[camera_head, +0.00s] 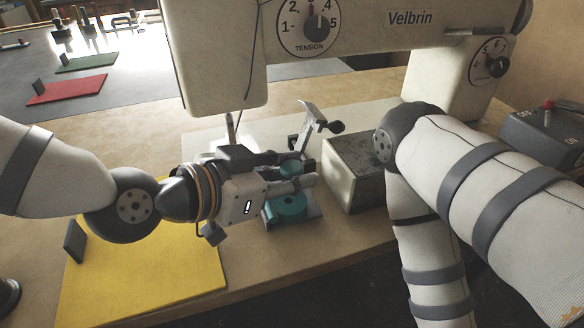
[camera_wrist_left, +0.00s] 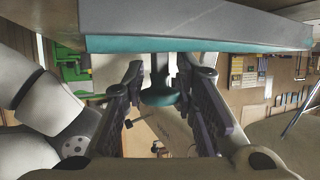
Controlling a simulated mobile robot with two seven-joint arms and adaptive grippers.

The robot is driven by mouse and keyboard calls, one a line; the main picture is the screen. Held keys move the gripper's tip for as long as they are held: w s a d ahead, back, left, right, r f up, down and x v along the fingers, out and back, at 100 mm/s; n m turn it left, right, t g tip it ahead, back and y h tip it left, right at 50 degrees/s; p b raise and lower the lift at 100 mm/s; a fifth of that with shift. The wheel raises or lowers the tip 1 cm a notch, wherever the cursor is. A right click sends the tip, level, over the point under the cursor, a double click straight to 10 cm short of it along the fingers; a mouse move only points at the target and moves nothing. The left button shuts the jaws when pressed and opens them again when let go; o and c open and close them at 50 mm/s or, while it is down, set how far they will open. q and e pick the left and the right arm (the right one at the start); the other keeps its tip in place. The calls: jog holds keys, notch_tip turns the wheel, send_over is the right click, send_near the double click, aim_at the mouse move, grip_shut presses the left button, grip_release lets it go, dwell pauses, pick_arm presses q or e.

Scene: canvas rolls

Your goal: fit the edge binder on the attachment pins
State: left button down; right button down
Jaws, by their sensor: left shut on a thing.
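The edge binder (camera_head: 287,208) has teal round parts, a grey plate and a metal arm with a dark knob. My left gripper (camera_head: 300,173) is shut on its upper teal part, in front of the sewing machine (camera_head: 215,60). In the left wrist view, a teal rounded part (camera_wrist_left: 160,94) shows between the fingers of my left gripper (camera_wrist_left: 165,100). A grey slab with a teal edge crosses the top there; I cannot tell what it belongs to. I cannot make out the attachment pins. My right arm shows, but its gripper is out of view.
A grey metal block (camera_head: 352,172) stands just right of the binder. A yellow mat (camera_head: 150,270) lies at the front left, partly under my left arm. A red mat (camera_head: 68,89) and a green mat (camera_head: 87,62) lie farther back. A control box (camera_head: 542,133) stands at right.

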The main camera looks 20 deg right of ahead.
pick_arm(q)
jog(key=shift+f, duration=0.35)
jog(key=c, duration=1.2)
grip_release()
jog(key=v, duration=1.2)
